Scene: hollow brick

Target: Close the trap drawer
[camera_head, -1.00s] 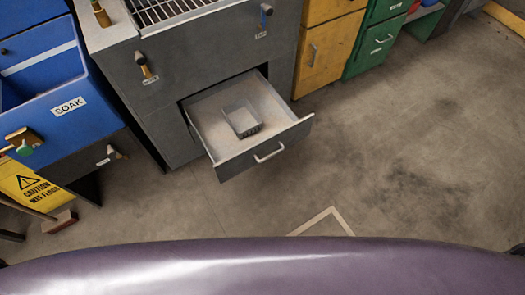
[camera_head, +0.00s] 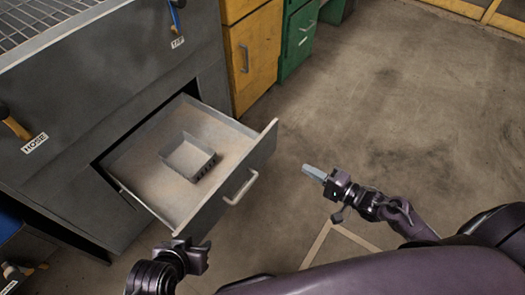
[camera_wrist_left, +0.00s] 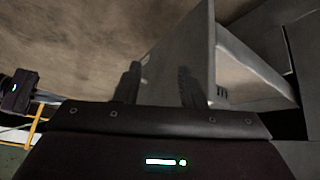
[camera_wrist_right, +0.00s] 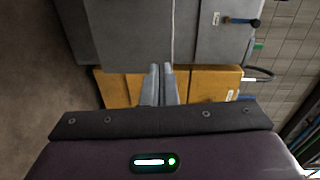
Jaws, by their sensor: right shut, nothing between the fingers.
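The trap drawer (camera_head: 130,165) is pulled out of the grey cabinet in the head view, with a bar handle (camera_head: 240,188) on its front. A small grey open box (camera_head: 187,157) sits inside it. My left gripper (camera_head: 190,247) is just outside the drawer's near front corner. Its two fingers (camera_wrist_left: 158,85) stand apart in the left wrist view, with the drawer's grey panel (camera_wrist_left: 183,50) close behind and right of them. My right gripper (camera_head: 314,171) is shut and empty, over the floor to the right of the handle. Its fingers (camera_wrist_right: 160,85) lie together in the right wrist view.
The grey cabinet (camera_head: 90,90) has a grate on top, a HOSE valve and a TAP lever. A yellow cabinet (camera_head: 255,50) and a green one (camera_head: 300,40) stand right of it. The floor (camera_head: 410,130) to the right is clear.

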